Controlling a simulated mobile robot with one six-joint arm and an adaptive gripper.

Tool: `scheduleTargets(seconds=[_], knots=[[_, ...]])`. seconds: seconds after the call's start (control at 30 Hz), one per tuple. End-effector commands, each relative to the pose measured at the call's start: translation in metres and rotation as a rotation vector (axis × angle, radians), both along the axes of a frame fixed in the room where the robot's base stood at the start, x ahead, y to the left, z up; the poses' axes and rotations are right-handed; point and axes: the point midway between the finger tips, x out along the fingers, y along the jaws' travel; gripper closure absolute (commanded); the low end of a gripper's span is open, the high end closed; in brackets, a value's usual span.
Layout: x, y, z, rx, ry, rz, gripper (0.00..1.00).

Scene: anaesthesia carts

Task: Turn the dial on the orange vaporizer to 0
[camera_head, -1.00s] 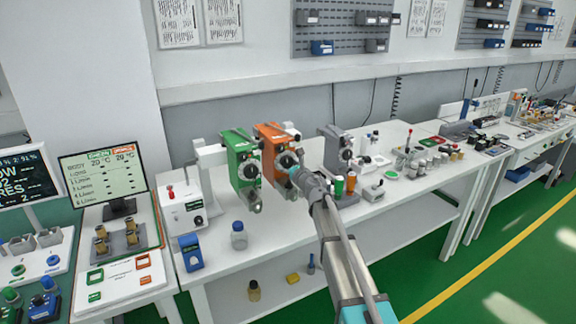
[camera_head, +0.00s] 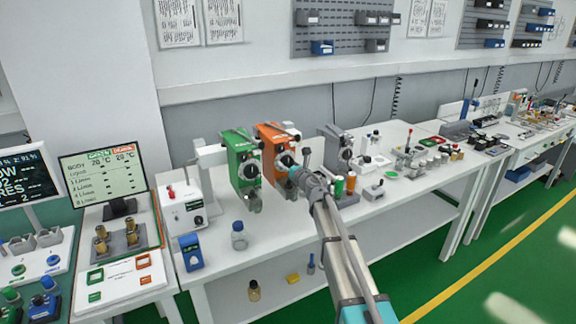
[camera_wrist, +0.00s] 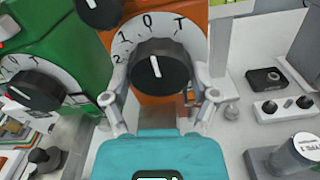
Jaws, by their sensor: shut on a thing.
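The orange vaporizer (camera_head: 270,140) stands between a green and a grey one on the white bench. Its black dial (camera_wrist: 162,66) fills the middle of the wrist view, with a white scale plate (camera_wrist: 178,44) behind it marked 2, 1, 0 and T. The dial's white line points up and slightly left, roughly toward the 0. My gripper (camera_wrist: 160,88) is shut on the dial, one finger at its left side and one at its right. In the head view my gripper (camera_head: 293,172) covers part of the orange vaporizer's front.
The green vaporizer (camera_head: 240,158) stands close on the left, its own dial (camera_wrist: 36,90) near my left finger. The grey vaporizer (camera_head: 338,148) is on the right. A blue-capped bottle (camera_head: 238,238) stands at the front of the bench (camera_head: 280,235).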

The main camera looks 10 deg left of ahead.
Motion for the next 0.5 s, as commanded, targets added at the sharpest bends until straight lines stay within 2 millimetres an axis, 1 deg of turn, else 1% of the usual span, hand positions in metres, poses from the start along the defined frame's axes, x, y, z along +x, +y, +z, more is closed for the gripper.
scheduleTargets(seconds=[0.1,0.13,0.23,0.27,0.5], knots=[[0.0006,0.0004,0.0002,0.000,0.000,0.000,0.72],[0.0006,0.0004,0.0002,-0.001,-0.001,0.000,0.22],[0.0006,0.0004,0.0002,-0.001,-0.001,0.000,0.04],[0.0005,0.0003,0.0002,-0.001,-0.001,0.000,0.00],[0.0003,0.0002,0.0001,-0.002,-0.001,0.000,0.00]])
